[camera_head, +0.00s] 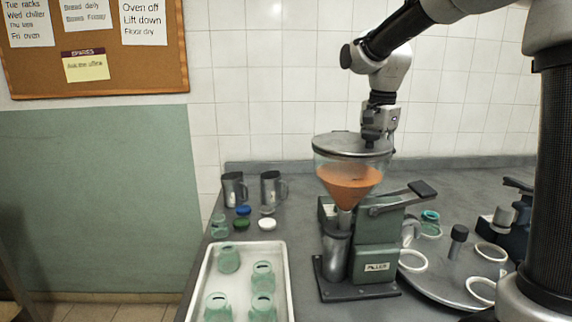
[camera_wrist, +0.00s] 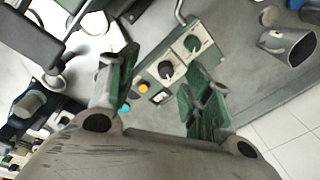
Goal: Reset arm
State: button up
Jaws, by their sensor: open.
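My arm comes in from the upper right in the head view. My gripper (camera_head: 377,138) points down beside the right side of the hopper lid (camera_head: 345,146); I cannot tell whether it touches the lid. In the wrist view, its two green-padded fingers (camera_wrist: 157,92) stand apart with nothing held between them. Beyond them are a panel with dials (camera_wrist: 180,60) and a grey counter.
A green filler machine (camera_head: 375,245) with an orange-filled hopper (camera_head: 350,185) stands below my gripper. A white tray (camera_head: 205,275) holds several green glass jars. Two metal jugs (camera_head: 234,188) stand behind it. A round tray (camera_head: 445,285) with white rings lies right.

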jog(key=s+d+r+n, duration=0.1)
jog(key=s+d+n, duration=0.1)
jog(key=s, duration=0.2)
jog(key=s+d+n+t, duration=0.1)
jog(key=s+d+n, duration=0.1)
jog(key=s, duration=0.3)
jog(key=s+d+r+n, duration=0.1)
jog(key=s+d, duration=0.1)
jog(key=s, duration=0.3)
jog(key=shift+s+d+r+n+t, duration=0.1)
jog(key=shift+s+r+n+t, duration=0.05)
jog(key=shift+r+n+t, duration=0.2)
jog(key=s+d+f+n+t, duration=0.1)
jog(key=s+f+n, duration=0.1)
jog(key=s, duration=0.4)
jog(key=s+d+f+n, duration=0.2)
jog(key=s+n, duration=0.2)
jog(key=s, duration=0.2)
jog(key=shift+s+f+t, duration=0.15)
jog(key=shift+f+t, duration=0.05)
jog(key=shift+t, duration=0.15)
